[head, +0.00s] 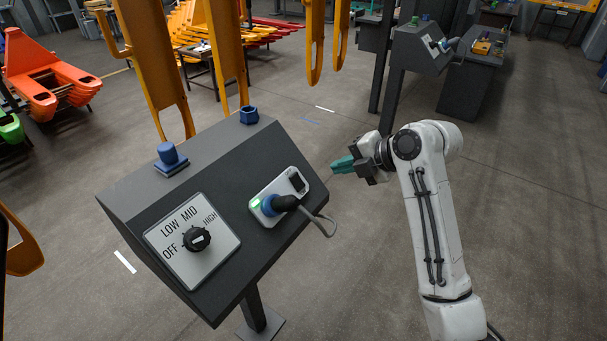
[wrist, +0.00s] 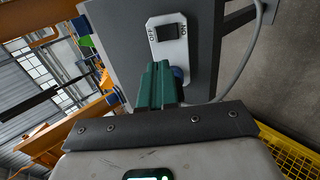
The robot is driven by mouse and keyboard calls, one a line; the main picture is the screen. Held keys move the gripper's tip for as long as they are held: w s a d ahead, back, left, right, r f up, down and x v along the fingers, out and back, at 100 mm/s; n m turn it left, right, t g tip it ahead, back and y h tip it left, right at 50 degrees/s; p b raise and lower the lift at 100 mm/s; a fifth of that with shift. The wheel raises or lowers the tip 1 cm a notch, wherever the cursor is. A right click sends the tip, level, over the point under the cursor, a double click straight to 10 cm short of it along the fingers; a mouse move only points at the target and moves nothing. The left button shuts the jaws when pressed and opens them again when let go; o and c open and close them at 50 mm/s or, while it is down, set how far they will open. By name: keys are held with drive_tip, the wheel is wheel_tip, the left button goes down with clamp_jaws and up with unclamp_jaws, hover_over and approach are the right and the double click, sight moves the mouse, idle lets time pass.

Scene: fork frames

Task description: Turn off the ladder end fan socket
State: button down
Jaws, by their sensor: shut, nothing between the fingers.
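A white socket plate (head: 272,187) sits on the sloped top of a dark grey console (head: 225,165). It has a black rocker switch (head: 297,181) at its upper right end and a dark plug with a blue collar (head: 285,203) seated in it. In the wrist view the rocker switch (wrist: 170,40) lies between ON and OFF labels; which side is pressed is unclear. My gripper (head: 335,166) is right of the socket, apart from it, with its green fingers shut and empty. The green fingers (wrist: 158,72) point toward the switch plate in the wrist view.
A fan dial (head: 197,239) marked OFF, LOW, MID, HIGH and two blue parts (head: 170,155) are on the console. A grey cable (head: 328,222) loops beside the plug. Yellow hooks hang behind. A second console (head: 422,45) stands at the back. Floor right of the arm is clear.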

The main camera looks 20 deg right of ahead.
sight(296, 177)
drive_tip(key=p+x, duration=0.3)
drive_tip(key=x, duration=1)
drive_tip(key=shift+f, duration=0.1)
drive_tip(key=shift+w+a+f+b, duration=0.2)
drive_tip(key=shift+f+b, duration=0.15)
drive_tip(key=shift+b, duration=0.45)
drive_tip(key=shift+r+p, duration=0.25)
drive_tip(key=shift+p, duration=0.1)
drive_tip(key=shift+r, duration=0.1)
drive_tip(key=shift+r, duration=0.75)
drive_tip(key=shift+p, duration=0.3)
